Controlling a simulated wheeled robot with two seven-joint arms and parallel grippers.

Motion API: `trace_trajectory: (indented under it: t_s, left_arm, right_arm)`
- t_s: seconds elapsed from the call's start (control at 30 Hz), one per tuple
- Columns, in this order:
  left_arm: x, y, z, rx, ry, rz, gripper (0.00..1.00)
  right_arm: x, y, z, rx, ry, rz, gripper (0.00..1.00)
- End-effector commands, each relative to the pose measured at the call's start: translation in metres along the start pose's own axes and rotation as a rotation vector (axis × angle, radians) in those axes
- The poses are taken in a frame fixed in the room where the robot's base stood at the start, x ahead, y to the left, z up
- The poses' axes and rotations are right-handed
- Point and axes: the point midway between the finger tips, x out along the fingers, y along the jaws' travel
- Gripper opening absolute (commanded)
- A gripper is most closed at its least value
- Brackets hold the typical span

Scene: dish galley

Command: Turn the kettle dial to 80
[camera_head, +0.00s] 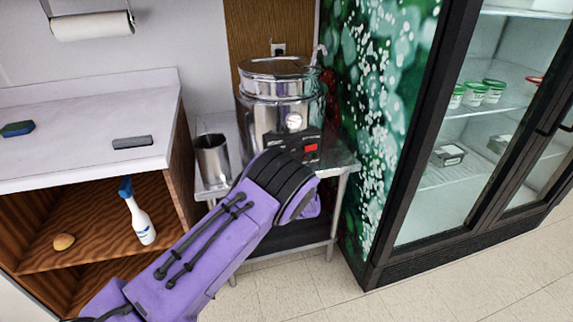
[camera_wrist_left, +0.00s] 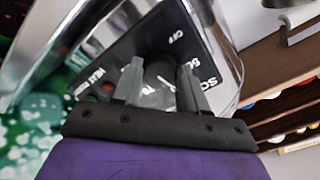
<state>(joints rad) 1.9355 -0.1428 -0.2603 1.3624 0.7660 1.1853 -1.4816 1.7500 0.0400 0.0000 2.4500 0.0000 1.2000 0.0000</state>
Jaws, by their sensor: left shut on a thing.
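The kettle (camera_head: 262,112) is a large shiny metal urn with a lid and a round gauge on its front. Its black control box (camera_head: 306,138) has a red switch and faces me; my left arm covers part of it. In the left wrist view the dark round dial (camera_wrist_left: 157,66) sits on the panel with white lettering around it, OFF among it. My left gripper (camera_wrist_left: 160,80) has its two grey fingers on either side of the dial, shut on it. A light pointer mark shows between the fingers; the number it points to is not readable. My right gripper is out of view.
The kettle stands on a metal table (camera_head: 341,160) beside a metal canister (camera_head: 212,158). A counter (camera_head: 80,150) with a shelf holding a spray bottle (camera_head: 139,215) is at left. A glass-door fridge (camera_head: 440,190) is at right. The floor in front is clear.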

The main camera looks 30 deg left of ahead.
Motion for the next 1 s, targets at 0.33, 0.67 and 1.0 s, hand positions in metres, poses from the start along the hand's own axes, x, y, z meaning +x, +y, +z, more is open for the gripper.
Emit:
trace_trajectory:
  t_s: [0.33, 0.67, 1.0]
  left_arm:
    - [0.0008, -0.0021, -0.0001, 0.181, 0.000, -0.003, 0.12]
    - [0.0008, -0.0023, 0.0001, 0.232, -0.001, -0.003, 0.12]
    - [0.0009, -0.0023, 0.0002, 0.233, -0.001, -0.003, 0.12]
  right_arm:
    - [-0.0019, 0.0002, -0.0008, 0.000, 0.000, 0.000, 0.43]
    - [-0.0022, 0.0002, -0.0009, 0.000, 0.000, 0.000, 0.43]
    - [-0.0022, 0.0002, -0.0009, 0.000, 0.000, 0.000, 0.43]
